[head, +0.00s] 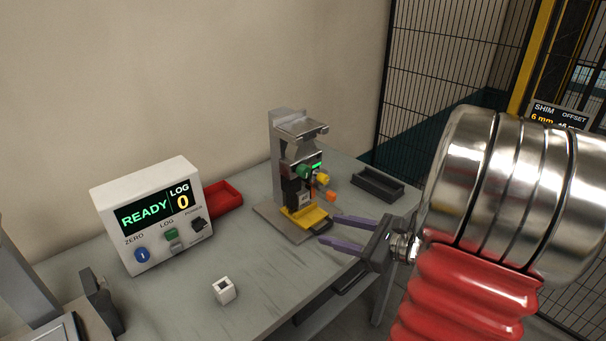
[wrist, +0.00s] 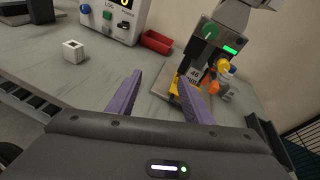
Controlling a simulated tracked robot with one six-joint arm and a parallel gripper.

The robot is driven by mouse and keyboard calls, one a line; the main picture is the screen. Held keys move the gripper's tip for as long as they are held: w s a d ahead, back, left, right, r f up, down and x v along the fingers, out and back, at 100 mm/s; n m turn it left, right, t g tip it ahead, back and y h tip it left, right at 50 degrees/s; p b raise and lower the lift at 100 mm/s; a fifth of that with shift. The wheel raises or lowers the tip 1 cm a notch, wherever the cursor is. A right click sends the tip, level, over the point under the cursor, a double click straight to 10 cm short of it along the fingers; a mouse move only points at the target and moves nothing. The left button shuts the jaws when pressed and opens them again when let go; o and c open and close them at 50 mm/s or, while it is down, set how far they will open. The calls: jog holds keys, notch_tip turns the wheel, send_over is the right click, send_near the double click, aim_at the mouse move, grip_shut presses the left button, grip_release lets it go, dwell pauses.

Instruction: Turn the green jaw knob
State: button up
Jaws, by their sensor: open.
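The green jaw knob (head: 303,171) sits on the front of the grey clamp stand (head: 281,150), beside a lit green strip. In the wrist view the green knob (wrist: 210,31) is above and beyond my fingers. A yellow knob (head: 322,179) and an orange part (head: 330,196) are to its right and lower. My gripper (head: 328,231) is open with two purple fingers, to the right of and below the knob, near the stand's yellow base plate. In the wrist view the gripper (wrist: 157,96) is empty, and its right finger overlaps the stand's lower part.
A white control box (head: 147,213) reading READY and LOG 0 stands at the left, with a red tray (head: 222,197) behind it. A small white block (head: 223,290) lies on the grey table (head: 270,290). A dark tray (head: 378,184) sits right of the stand. A mesh fence rises behind.

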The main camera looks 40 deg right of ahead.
aim_at(307, 174)
jog(key=w+d+r+m+t+h, duration=0.2)
jog(key=d+r+m+t, duration=0.1)
jog(key=r, duration=0.3)
jog(key=shift+d+r+m+t, duration=0.15)
jog(key=shift+d+m+t, duration=0.15)
jog(key=shift+d+m, duration=0.45)
jog(key=shift+w, duration=0.1)
jog(key=w, duration=0.4)
jog(key=w+a, duration=0.1)
jog(key=w, duration=0.8)
jog(key=shift+w+a, duration=0.3)
jog(key=shift+a, duration=0.1)
jog(key=c, duration=1.1)
